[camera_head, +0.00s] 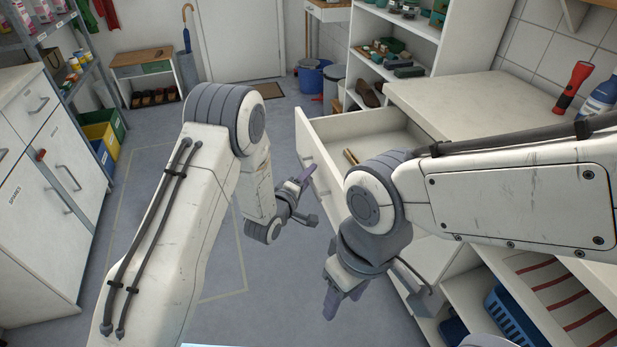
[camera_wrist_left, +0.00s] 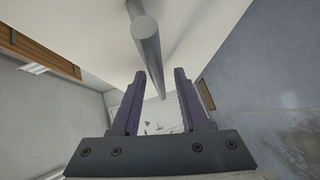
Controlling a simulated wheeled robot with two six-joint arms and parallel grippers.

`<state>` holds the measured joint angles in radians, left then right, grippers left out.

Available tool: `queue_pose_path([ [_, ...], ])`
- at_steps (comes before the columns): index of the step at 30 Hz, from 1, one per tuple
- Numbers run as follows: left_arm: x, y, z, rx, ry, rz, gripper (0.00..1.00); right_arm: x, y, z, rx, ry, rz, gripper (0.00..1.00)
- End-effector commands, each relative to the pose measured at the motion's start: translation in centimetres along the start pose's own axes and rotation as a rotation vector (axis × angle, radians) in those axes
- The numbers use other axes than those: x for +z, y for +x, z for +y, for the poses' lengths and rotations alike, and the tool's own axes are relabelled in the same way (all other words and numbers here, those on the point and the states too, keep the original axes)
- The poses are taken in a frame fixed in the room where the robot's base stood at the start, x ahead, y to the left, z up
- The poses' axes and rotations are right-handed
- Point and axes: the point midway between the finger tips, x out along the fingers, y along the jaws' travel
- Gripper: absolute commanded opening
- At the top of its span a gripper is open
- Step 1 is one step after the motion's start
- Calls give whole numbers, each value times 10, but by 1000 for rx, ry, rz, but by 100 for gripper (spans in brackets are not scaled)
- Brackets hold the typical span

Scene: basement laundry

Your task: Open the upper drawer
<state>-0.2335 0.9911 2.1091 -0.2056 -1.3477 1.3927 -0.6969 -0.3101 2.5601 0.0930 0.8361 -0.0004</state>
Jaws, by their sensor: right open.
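The upper drawer (camera_head: 318,160) of the white cabinet on the right is pulled out, its inside visible from above in the head view. A few small items, one brownish, lie inside it. My left gripper (camera_head: 299,183) is just in front of the drawer's front face. In the left wrist view its purple fingers (camera_wrist_left: 159,80) are apart, with a grey bar handle (camera_wrist_left: 147,42) running across the gap between them; I cannot tell whether they touch it. My right gripper (camera_head: 343,297) is open and empty, pointing down in front of the cabinet, below the drawer. My right arm hides part of the drawer.
The cabinet's worktop (camera_head: 480,95) carries a red flashlight (camera_head: 573,88) and a blue bottle (camera_head: 601,97). Below are open shelves with a blue basket (camera_head: 512,325). A white cupboard (camera_head: 45,190) stands at the left. The grey floor between is clear.

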Motion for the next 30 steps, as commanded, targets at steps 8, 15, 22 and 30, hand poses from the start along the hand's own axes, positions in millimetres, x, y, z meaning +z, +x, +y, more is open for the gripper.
queue_pose_path([
  [8, 1, -1, 0, 0, 0, -2, 44, 0, 0, 0, 0, 0, 0, 50],
  [15, 0, -26, -1, -4, 0, -2, 44, 0, 1, 0, 0, 0, 0, 50],
  [22, 0, -73, -1, -4, 0, 0, 44, 0, 3, 0, 0, 0, 0, 50],
  [30, 0, -103, -1, -2, 0, 0, 44, 0, 5, 0, 0, 0, 0, 50],
])
